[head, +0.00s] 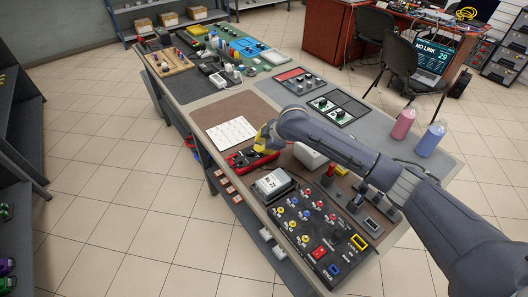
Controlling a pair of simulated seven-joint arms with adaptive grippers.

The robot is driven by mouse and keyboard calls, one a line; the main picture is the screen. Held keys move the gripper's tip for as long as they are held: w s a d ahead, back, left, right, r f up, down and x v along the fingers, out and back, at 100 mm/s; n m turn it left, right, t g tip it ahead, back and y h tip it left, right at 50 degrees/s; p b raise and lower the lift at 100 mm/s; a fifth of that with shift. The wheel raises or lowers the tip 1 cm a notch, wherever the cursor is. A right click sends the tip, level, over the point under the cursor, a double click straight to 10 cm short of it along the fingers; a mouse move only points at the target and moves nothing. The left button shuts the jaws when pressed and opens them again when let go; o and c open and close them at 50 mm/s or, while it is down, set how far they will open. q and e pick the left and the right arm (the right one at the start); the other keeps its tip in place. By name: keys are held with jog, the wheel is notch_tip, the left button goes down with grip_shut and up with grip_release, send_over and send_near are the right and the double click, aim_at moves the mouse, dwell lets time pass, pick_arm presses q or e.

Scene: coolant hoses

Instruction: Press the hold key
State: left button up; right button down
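A red and black handheld device (240,161) lies on the brown mat of the long bench, near its front-left edge. My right arm reaches in from the lower right, and my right gripper (262,143), with yellow parts, is just above the right part of this device. The gripper and arm hide part of the device. I cannot tell whether the fingers touch it or are open or shut. No key marked hold can be read at this size. My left gripper is not in view.
A white keypad-like sheet (231,133) lies behind the device. A grey-white boxed unit (273,184) and a black panel of colored knobs (318,226) are nearer. A pink bottle (404,123) and a blue bottle (430,139) stand at right. Bare brown mat (215,109) lies at left.

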jog(key=shift+r, duration=0.35)
jog(key=shift+r, duration=0.2)
jog(key=shift+r, duration=2.4)
